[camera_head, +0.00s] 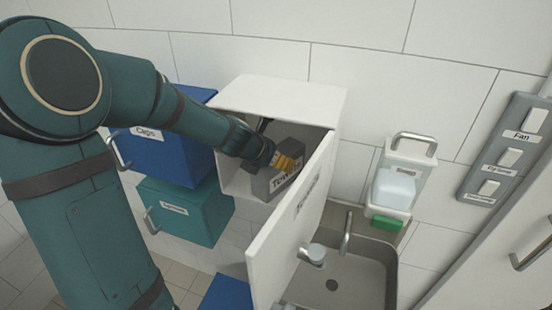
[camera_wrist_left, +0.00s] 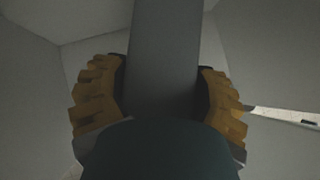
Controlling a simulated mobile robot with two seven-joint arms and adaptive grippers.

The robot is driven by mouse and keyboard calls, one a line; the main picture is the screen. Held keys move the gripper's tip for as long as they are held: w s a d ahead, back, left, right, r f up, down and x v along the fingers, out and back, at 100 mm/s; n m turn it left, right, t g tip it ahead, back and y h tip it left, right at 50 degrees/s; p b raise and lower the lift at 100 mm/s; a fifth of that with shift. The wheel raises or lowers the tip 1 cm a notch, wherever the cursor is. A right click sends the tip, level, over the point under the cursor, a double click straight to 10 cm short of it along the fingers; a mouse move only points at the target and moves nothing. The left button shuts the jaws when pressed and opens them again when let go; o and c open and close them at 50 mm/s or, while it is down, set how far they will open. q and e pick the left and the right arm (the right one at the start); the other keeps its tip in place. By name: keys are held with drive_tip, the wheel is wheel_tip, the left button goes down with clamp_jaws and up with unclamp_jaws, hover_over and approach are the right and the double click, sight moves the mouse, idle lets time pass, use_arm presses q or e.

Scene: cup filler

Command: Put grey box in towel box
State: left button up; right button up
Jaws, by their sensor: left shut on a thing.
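The towel box (camera_head: 281,94) is a white wall cabinet with its labelled door (camera_head: 290,222) swung open toward me. The grey box (camera_head: 262,186), with a dark-lettered label, is inside the cabinet opening. My left gripper (camera_head: 287,162), with yellow-orange fingers, reaches into the opening and is shut on the grey box. In the left wrist view the grey box (camera_wrist_left: 163,60) stands between the two ribbed fingers, with pale cabinet walls around it. Whether the box touches the cabinet floor cannot be told. My right gripper is not in view.
A blue box labelled Caps (camera_head: 165,158) and a teal box (camera_head: 184,212) hang left of the cabinet. A sink (camera_head: 352,275) with a tap (camera_head: 346,236) lies right of the open door. A soap dispenser (camera_head: 397,185) and a switch panel (camera_head: 505,150) are further right.

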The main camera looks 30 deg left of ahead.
use_arm(q)
drive_tip(key=shift+w+f, duration=0.1)
drive_tip(key=o, duration=1.4)
drive_tip(key=shift+r, duration=0.2)
drive_tip(key=shift+s+r, duration=0.35)
drive_tip(key=shift+s, duration=0.3)
drive_tip(key=s, duration=0.4)
drive_tip(key=s+a, duration=0.1)
drive_tip(key=s, duration=0.2)
drive_tip(key=s+a, duration=0.1)
drive_tip(key=s, duration=0.3)
drive_tip(key=shift+s, duration=0.3)
drive_tip(key=shift+f, duration=0.1)
